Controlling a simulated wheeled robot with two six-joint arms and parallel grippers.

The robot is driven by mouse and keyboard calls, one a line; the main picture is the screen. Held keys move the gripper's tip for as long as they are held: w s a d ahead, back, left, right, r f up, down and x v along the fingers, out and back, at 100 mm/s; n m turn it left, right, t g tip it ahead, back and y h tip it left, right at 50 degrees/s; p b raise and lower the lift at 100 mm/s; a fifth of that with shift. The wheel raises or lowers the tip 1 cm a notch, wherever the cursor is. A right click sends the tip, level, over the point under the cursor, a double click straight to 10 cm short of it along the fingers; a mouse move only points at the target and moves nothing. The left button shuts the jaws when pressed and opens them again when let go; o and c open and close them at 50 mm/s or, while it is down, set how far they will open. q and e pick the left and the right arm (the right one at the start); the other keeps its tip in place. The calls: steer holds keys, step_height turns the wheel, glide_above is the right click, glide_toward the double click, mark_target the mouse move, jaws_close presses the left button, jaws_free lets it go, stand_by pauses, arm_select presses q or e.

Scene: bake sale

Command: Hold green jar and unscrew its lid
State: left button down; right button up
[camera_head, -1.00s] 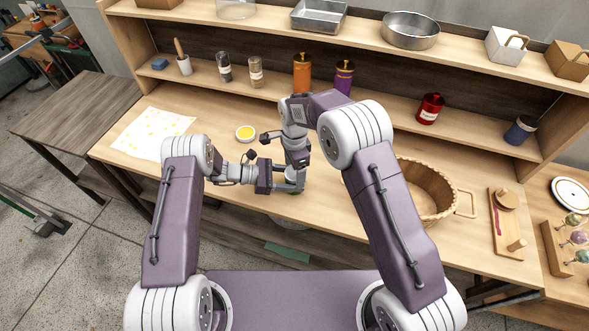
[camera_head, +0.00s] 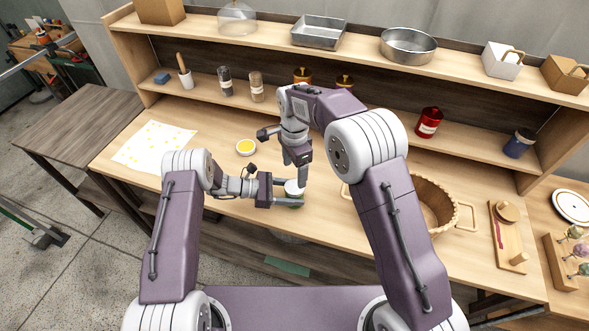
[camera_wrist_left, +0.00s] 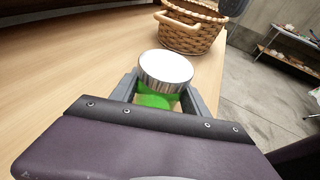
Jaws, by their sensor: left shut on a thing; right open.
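The green jar (camera_wrist_left: 153,101) shows in the left wrist view, between the fingers of my left gripper (camera_wrist_left: 160,92). A shiny silver lid (camera_wrist_left: 166,68) sits on top of it; I cannot tell how tightly. In the head view the lid (camera_head: 292,187) shows as a pale disc, and the jar below is mostly hidden by the gripper. My left gripper (camera_head: 287,193) is shut on the jar from the left, just over the table. My right gripper (camera_head: 302,178) points down right by the lid and is open; the lid appears clear between its fingers.
A wicker basket (camera_head: 436,205) stands right of the jar on the table (camera_head: 345,222). A small yellow bowl (camera_head: 246,147) and a speckled sheet (camera_head: 152,145) lie to the left. A board with wooden items (camera_head: 508,240) is at the right. Shelves with jars and pans line the back.

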mark_target(294, 186)
step_height(294, 186, down, 7)
steer(key=shift+f, duration=0.1)
steer(key=c, duration=1.5)
steer(key=shift+o, duration=0.2)
steer(key=n, duration=0.5)
steer(key=shift+n, duration=0.4)
steer(key=n, duration=1.9)
steer(key=shift+n, duration=0.3)
steer(key=n, duration=0.6)
steer(key=shift+w+r, duration=0.1)
steer(key=shift+r, duration=0.1)
steer(key=n, duration=1.9)
steer(key=shift+r, duration=0.15)
